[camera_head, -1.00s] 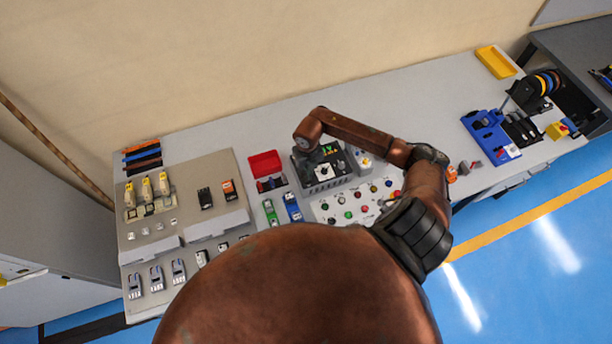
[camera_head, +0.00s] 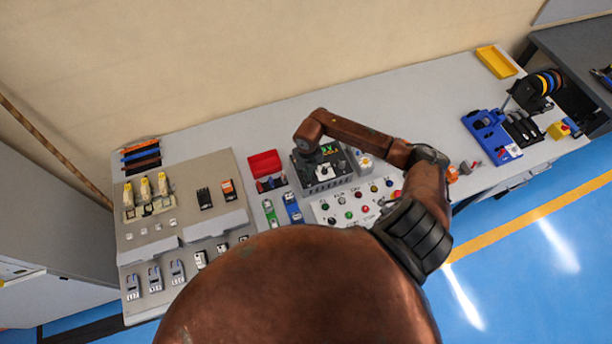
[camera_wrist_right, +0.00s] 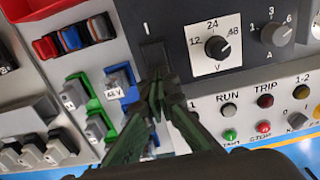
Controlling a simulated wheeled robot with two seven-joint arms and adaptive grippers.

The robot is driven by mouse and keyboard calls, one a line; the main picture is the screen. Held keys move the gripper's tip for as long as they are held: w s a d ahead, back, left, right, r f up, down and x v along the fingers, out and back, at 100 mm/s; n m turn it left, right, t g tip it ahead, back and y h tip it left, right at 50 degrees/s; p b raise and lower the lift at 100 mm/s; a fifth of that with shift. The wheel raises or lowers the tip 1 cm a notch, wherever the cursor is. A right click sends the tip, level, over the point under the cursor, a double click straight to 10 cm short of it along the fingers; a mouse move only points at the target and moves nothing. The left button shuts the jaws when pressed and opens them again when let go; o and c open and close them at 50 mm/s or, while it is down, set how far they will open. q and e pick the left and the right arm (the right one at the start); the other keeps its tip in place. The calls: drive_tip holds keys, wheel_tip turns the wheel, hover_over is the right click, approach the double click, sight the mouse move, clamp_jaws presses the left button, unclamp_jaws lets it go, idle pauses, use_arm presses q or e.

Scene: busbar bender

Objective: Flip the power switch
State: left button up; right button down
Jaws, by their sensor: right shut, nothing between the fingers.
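The power switch (camera_wrist_right: 155,54) is a black rocker with an "I" mark above it, on the dark front panel of the power supply (camera_wrist_right: 190,12) in the right wrist view. My right gripper (camera_wrist_right: 158,78) is shut and empty, its green-dark fingertips together at the lower edge of the switch. I cannot tell whether they touch it, and the tips hide its lower part. In the head view the power supply (camera_head: 326,184) stands under the end of my right arm. My left gripper is not in view.
Right of the switch are a voltage dial (camera_wrist_right: 217,47) and another dial (camera_wrist_right: 277,34). Below them is a light panel of buttons (camera_wrist_right: 212,106). Blue and green terminal blocks (camera_wrist_right: 118,84) stand close on the left. A red tray (camera_head: 265,163) lies beside the power supply.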

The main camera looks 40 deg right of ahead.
drive_tip(key=shift+f, duration=0.25)
drive_tip(key=shift+r, duration=0.1)
drive_tip(key=shift+r+p, duration=2.1)
drive_tip(key=shift+r, duration=1.35)
drive_tip(key=shift+f, duration=0.1)
